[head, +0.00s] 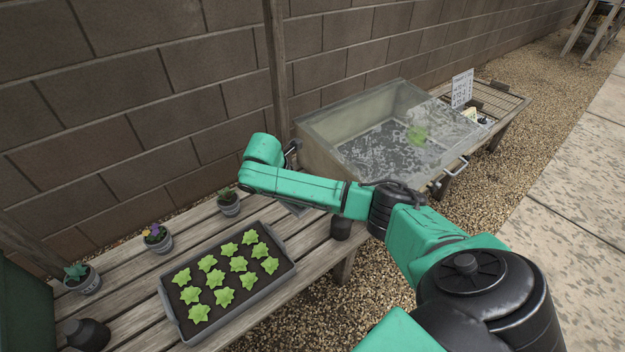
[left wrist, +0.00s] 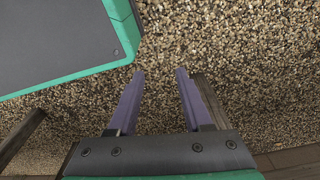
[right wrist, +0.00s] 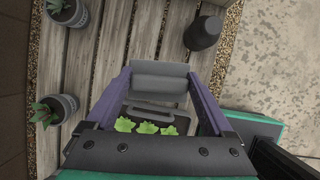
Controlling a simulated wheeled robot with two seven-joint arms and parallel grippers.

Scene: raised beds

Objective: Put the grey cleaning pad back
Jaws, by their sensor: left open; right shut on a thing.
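The grey cleaning pad (right wrist: 158,83) is a pale grey block held crosswise between the purple fingertips of my right gripper (right wrist: 159,76) in the right wrist view. It is beyond the seedling tray's end, over the plank bench; I cannot tell its height. In the head view my right arm reaches left across the bench and hides the right gripper; a small grey patch under the forearm may be part of what it holds. My left gripper (left wrist: 160,72) is open and empty above gravel in the left wrist view, and is outside the head view.
A grey seedling tray (head: 262,292) and potted plants (head: 229,202) stand on the wooden bench (head: 125,285). A dark pot (head: 342,229) stands near its edge. A cold frame with a clear sloping lid (head: 365,128), a sign (head: 462,88) and a rack (head: 507,99) are farther right. A block wall runs behind.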

